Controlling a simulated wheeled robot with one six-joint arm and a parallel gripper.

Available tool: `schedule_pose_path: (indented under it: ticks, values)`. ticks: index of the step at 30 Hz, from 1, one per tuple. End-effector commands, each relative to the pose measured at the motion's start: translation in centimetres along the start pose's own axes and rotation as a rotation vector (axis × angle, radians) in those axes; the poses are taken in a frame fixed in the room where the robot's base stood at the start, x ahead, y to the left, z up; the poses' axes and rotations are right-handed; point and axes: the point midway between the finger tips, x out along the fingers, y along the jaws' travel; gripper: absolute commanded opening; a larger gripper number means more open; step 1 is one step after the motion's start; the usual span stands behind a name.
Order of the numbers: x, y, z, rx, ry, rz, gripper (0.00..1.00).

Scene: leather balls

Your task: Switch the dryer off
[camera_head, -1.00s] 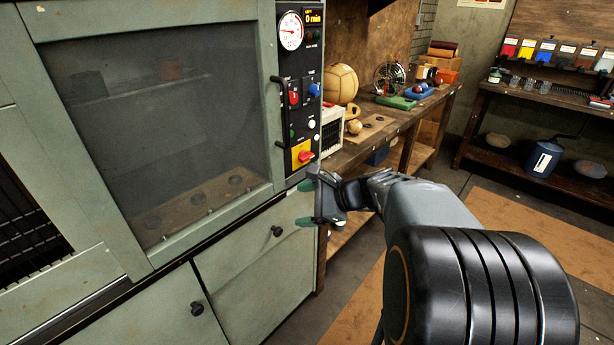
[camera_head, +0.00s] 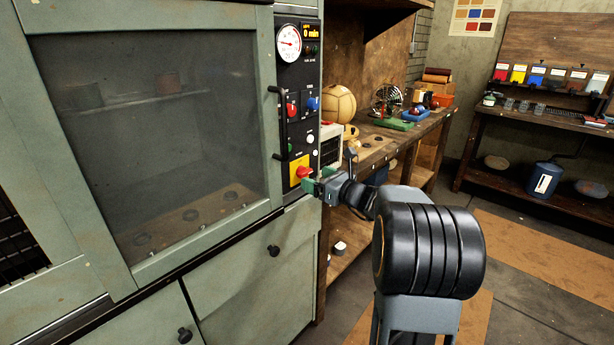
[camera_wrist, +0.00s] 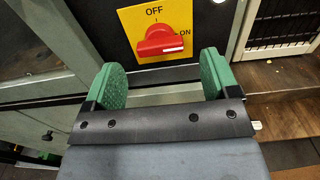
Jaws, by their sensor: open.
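The dryer (camera_head: 150,130) is a pale green cabinet with a dark glass door, at the left of the head view. Its control panel (camera_head: 298,105) runs down the right side. At the panel's foot is a red rotary switch (camera_head: 304,172) on a yellow plate; it also shows in the wrist view (camera_wrist: 163,41), with its white-marked end at ON, and OFF printed above. My gripper (camera_head: 316,184) is open and empty, just in front of and slightly below the switch. In the wrist view its green fingertips (camera_wrist: 163,85) stand either side below the switch, apart from it.
A black door handle (camera_head: 281,125) stands out left of the panel. A workbench (camera_head: 385,150) with a ball (camera_head: 338,103) and other items runs back to the right of the dryer. A shelf unit (camera_head: 540,110) with coloured bins stands at the far right. Open floor lies between.

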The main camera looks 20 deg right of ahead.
Motion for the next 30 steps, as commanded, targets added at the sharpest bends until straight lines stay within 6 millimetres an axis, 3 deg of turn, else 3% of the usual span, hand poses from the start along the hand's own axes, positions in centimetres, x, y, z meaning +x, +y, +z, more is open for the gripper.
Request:
schedule_pose_path:
  ticks: [3, 9, 22, 30]
  values:
    - [1.8, 0.1, -0.1, 0.000, 0.000, 0.003, 0.81]
    - [3.5, 0.0, 0.0, 0.000, 0.000, 0.001, 0.81]
    - [4.1, 0.0, 0.0, -0.001, 0.000, 0.000, 0.81]
    - [4.1, 0.0, 0.0, -0.001, 0.000, 0.000, 0.55]
